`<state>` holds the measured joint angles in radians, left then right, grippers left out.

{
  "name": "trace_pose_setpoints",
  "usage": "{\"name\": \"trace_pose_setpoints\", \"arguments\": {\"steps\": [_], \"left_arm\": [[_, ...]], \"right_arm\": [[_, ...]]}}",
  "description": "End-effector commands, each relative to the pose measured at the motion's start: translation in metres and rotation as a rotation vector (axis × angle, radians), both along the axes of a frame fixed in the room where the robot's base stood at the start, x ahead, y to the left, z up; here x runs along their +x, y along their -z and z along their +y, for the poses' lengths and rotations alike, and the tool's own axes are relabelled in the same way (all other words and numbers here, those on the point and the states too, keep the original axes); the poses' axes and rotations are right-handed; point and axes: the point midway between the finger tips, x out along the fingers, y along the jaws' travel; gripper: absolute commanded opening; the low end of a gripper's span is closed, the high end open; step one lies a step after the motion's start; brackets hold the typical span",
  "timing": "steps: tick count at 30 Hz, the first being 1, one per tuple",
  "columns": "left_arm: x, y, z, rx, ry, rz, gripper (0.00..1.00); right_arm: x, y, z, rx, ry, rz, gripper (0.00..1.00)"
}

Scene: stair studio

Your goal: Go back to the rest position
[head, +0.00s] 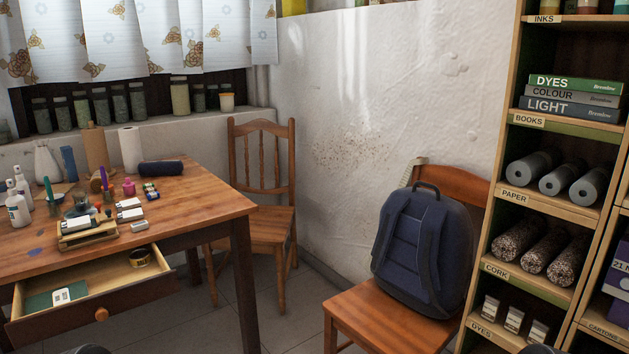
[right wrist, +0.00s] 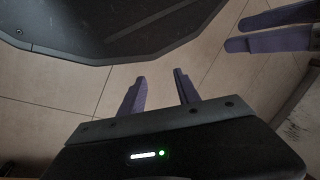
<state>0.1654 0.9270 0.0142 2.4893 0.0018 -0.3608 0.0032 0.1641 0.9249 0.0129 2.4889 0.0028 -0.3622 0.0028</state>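My right gripper (right wrist: 160,76) shows in the right wrist view. Its two bluish-purple fingers are apart, with only tiled floor seen between them. A second pair of purple fingers, seemingly my left gripper (right wrist: 233,33), reaches in from the upper right edge of that view. Those fingers are apart and nothing shows between them. In the head view neither gripper's fingers are in sight; only small dark parts, apparently of my arms, show at the bottom edge.
A wooden table (head: 200,202) with an open drawer (head: 110,302) stands left. A chair (head: 268,228) is behind it. A blue backpack (head: 405,250) sits on another chair (head: 360,318). A shelf unit (head: 503,230) stands right. Tiled floor (head: 222,312) shows between table and near chair.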

Motion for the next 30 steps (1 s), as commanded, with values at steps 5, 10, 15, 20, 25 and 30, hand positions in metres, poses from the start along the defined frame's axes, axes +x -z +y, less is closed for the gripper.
{"name": "trace_pose_setpoints", "arguments": {"steps": [5,10,15,20,25,30], "left_arm": [[-0.003,-0.078,-0.003,-0.005,0.008,0.004,0.47],[-0.006,-0.150,-0.007,-0.010,0.017,0.009,0.47],[-0.010,-0.201,-0.010,-0.014,0.025,0.015,0.47],[-0.011,-0.221,-0.012,-0.017,0.028,0.018,0.47],[-0.011,-0.221,-0.012,-0.018,0.029,0.017,0.47],[-0.011,-0.220,-0.012,-0.018,0.029,0.017,0.47]], "right_arm": [[-0.004,-0.077,0.004,0.006,-0.009,0.005,0.39],[-0.007,-0.150,0.008,0.012,-0.018,0.012,0.39],[-0.011,-0.201,0.011,0.017,-0.026,0.018,0.39],[-0.012,-0.221,0.012,0.019,-0.030,0.020,0.39],[-0.013,-0.221,0.012,0.019,-0.031,0.021,0.39],[-0.013,-0.220,0.012,0.019,-0.031,0.021,0.39]]}}
